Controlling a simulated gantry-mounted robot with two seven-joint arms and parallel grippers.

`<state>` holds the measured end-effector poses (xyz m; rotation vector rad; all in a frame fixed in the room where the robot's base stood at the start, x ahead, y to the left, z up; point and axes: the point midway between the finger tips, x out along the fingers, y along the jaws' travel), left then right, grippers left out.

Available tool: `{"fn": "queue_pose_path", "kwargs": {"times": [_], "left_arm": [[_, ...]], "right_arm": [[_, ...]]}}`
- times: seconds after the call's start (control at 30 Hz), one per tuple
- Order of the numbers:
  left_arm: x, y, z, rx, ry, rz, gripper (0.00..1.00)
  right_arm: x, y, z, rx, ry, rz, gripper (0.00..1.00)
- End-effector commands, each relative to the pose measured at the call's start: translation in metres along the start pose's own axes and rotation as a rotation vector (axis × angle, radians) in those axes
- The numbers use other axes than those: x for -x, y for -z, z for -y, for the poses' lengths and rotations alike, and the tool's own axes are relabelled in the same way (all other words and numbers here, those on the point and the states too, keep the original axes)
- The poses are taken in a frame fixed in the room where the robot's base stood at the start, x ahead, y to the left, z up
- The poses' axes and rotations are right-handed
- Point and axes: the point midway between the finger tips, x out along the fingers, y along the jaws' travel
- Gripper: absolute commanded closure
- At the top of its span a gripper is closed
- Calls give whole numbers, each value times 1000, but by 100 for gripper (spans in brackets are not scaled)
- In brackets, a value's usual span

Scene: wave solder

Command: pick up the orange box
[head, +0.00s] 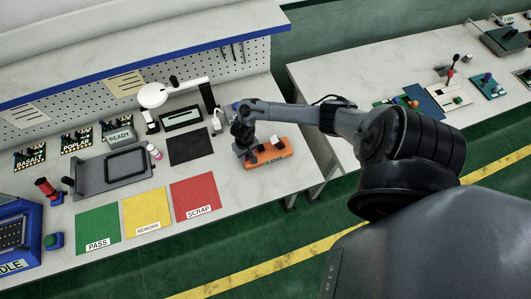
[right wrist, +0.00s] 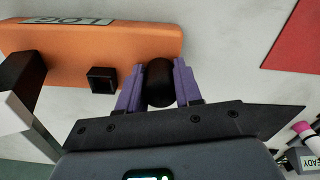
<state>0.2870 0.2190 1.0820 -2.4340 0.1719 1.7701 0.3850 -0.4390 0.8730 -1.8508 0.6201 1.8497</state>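The orange box (head: 272,157) lies on the bench near its right end, with a pale label on its side. In the right wrist view the orange box (right wrist: 75,45) fills the upper left, its label reading LOG. A small black square part (right wrist: 102,80) and a rounded black knob (right wrist: 160,82) show at its edge. My right gripper (right wrist: 160,72) has its purple fingers on both sides of the knob, with no clear gap. In the head view my right gripper (head: 243,148) is at the box's left end, partly hidden by its wrist. My left gripper is not in view.
A black mat (head: 190,146) and a red SCRAP mat (head: 195,196) lie left of the box. A white lamp (head: 153,95) and a pegboard stand behind. A black-and-white block (right wrist: 25,100) is close to the box. The bench's right edge is near.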

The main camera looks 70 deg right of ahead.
Motion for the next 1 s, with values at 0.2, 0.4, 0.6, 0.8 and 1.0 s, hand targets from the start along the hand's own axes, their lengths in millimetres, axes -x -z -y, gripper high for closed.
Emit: {"fn": "queue_pose_path", "kwargs": {"times": [0.2,0.4,0.6,0.8,1.0], "left_arm": [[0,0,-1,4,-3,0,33],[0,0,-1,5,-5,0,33],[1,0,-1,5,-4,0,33],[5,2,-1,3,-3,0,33],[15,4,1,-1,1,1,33]], "right_arm": [[0,0,0,0,0,0,100],[1,1,0,0,0,-1,100],[3,1,0,0,0,-1,100],[17,1,0,0,1,-2,100],[48,-1,-4,1,-3,-2,100]]}}
